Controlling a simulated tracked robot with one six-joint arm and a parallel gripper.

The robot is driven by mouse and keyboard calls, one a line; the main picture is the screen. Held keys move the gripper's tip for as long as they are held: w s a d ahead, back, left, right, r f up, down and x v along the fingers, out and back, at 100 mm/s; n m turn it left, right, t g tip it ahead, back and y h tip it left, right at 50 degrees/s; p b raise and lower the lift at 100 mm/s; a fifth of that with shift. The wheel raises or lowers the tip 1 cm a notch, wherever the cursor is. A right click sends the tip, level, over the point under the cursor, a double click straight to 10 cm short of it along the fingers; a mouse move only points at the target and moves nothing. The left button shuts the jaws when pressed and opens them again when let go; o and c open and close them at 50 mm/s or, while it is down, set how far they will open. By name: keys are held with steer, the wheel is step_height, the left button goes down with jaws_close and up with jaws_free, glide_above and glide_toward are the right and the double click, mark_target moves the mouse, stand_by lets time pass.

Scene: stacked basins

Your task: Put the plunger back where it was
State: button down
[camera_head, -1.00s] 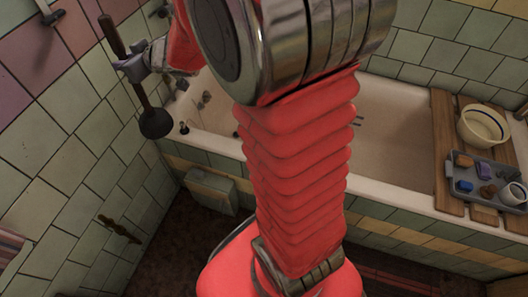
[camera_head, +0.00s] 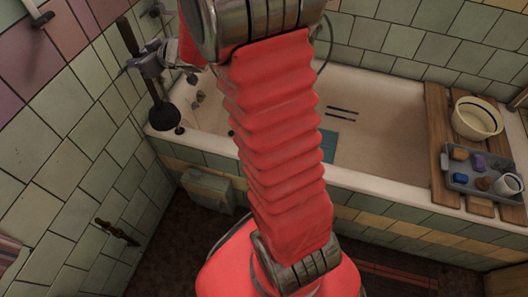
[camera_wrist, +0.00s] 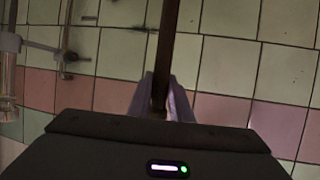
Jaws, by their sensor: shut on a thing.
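The plunger (camera_head: 163,116) has a dark rubber cup and a long brown wooden handle. It hangs nearly upright, slightly tilted, beside the tiled wall in the head view. My gripper (camera_head: 150,60) is shut on its handle around the middle. The cup appears over the near-left corner of the bathtub; I cannot tell whether it touches the rim. In the wrist view the handle (camera_wrist: 168,45) runs up between the fingertips of my gripper (camera_wrist: 162,98). The cup is out of sight there.
The bathtub (camera_head: 390,190) fills the middle, with a wooden board (camera_head: 437,120) across its right end. A bowl (camera_head: 477,118) and a grey tray (camera_head: 458,178) with small items stand there. A dark hook (camera_head: 40,18) is on the left wall. Metal fittings (camera_wrist: 65,58) show in the wrist view.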

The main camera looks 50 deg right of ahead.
steer(key=d+f+m+h, duration=0.1)
steer(key=d+f, duration=1.8)
steer(key=d, duration=0.4)
steer(key=s+d+f, duration=0.6)
steer(key=d+f, duration=0.2)
steer(key=f, duration=0.2)
steer(key=s+d+f+m+h, duration=0.1)
steer(key=s+d+f, duration=0.6)
steer(key=f, duration=0.3)
steer(key=shift+s+d+f, duration=0.2)
steer(key=shift+d+f, duration=0.05)
steer(key=shift+d, duration=0.25)
steer(key=shift+f, duration=0.1)
steer(key=shift+f, duration=2.85)
